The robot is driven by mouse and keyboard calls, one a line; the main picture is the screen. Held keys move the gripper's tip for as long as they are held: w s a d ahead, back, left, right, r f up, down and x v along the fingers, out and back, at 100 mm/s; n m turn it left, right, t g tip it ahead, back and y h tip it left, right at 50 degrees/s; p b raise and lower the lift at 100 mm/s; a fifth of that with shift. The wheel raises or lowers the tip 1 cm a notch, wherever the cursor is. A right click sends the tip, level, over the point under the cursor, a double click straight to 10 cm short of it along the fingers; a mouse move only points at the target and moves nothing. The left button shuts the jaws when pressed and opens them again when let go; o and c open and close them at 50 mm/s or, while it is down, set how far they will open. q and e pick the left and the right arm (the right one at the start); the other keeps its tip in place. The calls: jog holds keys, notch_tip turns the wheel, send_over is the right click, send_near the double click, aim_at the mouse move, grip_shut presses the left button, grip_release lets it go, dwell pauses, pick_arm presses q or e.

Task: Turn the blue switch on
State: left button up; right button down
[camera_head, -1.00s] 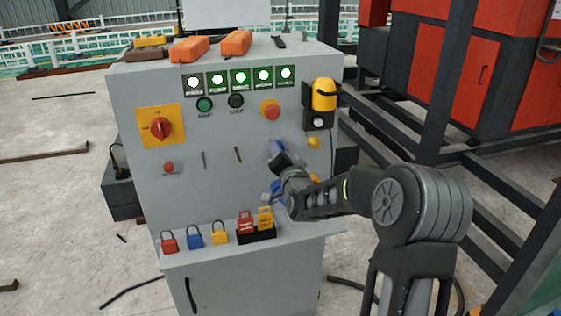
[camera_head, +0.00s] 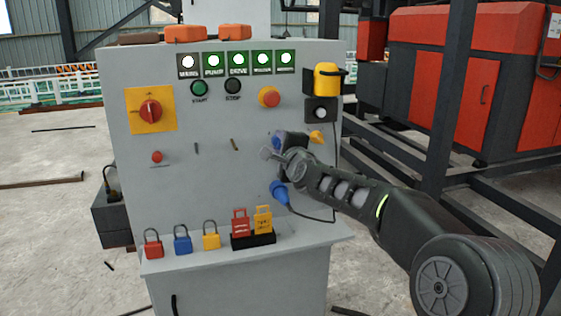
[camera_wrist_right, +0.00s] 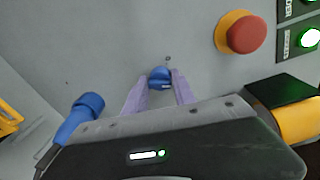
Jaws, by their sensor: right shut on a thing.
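The blue switch (camera_wrist_right: 160,80) is a small rounded blue knob on the grey panel. In the right wrist view it sits between the two pale purple fingers of my right gripper (camera_wrist_right: 161,88), which is shut on it. In the head view my right gripper (camera_head: 270,152) is at the panel's right half, and a bit of blue shows beside it. The gripper hides most of the switch there, and its exact turn angle is hard to tell. My left gripper is not in view.
A blue plug with a cable (camera_head: 281,194) is just below my gripper. A red button (camera_head: 269,97) and a yellow-topped lamp (camera_head: 326,76) are above. A row of padlocks (camera_head: 182,239) stands on the ledge (camera_head: 285,237). A red-yellow rotary switch (camera_head: 150,111) is at left.

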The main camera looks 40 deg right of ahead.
jog(key=shift+d+r+m+y+b, duration=0.15)
jog(key=shift+m+y+b, duration=0.15)
jog(key=shift+m+b, duration=1.6)
jog(key=shift+m+p, duration=0.35)
jog(key=shift+m, duration=0.05)
jog(key=c, duration=1.4)
grip_release()
jog(key=o, duration=0.3)
jog(key=shift+o, duration=0.2)
jog(key=shift+s, duration=0.1)
jog(key=v, duration=0.7)
jog(key=shift+s, duration=0.3)
